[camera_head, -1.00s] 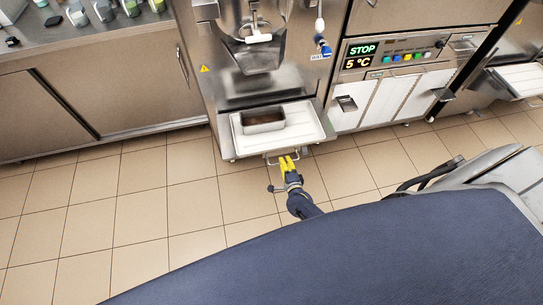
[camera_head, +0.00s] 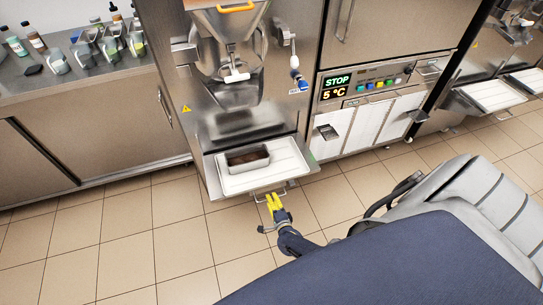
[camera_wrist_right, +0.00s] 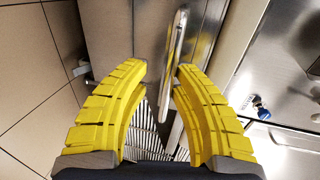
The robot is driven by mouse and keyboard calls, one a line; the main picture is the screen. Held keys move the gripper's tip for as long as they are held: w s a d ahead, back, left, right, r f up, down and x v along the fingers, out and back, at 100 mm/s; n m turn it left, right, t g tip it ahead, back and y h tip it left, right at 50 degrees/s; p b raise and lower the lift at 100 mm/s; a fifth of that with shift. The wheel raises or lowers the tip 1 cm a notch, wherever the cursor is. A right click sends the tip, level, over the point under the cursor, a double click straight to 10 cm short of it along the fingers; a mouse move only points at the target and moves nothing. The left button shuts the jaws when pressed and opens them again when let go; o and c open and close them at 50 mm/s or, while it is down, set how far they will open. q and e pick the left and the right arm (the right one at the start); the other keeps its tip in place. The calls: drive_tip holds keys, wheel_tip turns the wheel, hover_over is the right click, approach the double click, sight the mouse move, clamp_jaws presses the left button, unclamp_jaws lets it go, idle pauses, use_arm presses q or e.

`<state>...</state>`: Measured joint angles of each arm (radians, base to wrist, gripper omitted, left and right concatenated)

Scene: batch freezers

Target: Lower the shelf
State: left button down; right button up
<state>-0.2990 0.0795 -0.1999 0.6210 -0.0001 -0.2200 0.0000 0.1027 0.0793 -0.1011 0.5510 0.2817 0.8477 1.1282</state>
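The shelf (camera_head: 226,190) juts out below the machine's spout, level, with a white surface and a metal pan (camera_head: 247,160) on it. A thin metal handle (camera_head: 262,196) runs along its front edge. My right gripper (camera_head: 273,197), with yellow fingers, is at this handle. In the right wrist view, the fingers of the right gripper (camera_wrist_right: 161,68) are apart, with a gap between the tips. The handle bar (camera_wrist_right: 178,38) reaches toward that gap, close to the right-hand fingertip. Whether it touches a finger is unclear. My left gripper is not in view.
A steel counter (camera_head: 95,85) with several containers stands at the left. A control panel (camera_head: 367,82) reading STOP and 5 °C is right of the shelf. Another machine's shelf (camera_head: 490,95) sticks out at the far right. The tiled floor (camera_head: 120,240) in front is clear.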

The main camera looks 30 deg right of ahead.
drive_tip(key=shift+o, duration=0.5)
drive_tip(key=shift+w+d+r, duration=0.1)
drive_tip(key=shift+w+r, duration=0.05)
drive_tip(key=v, duration=1.2)
idle(0.3)
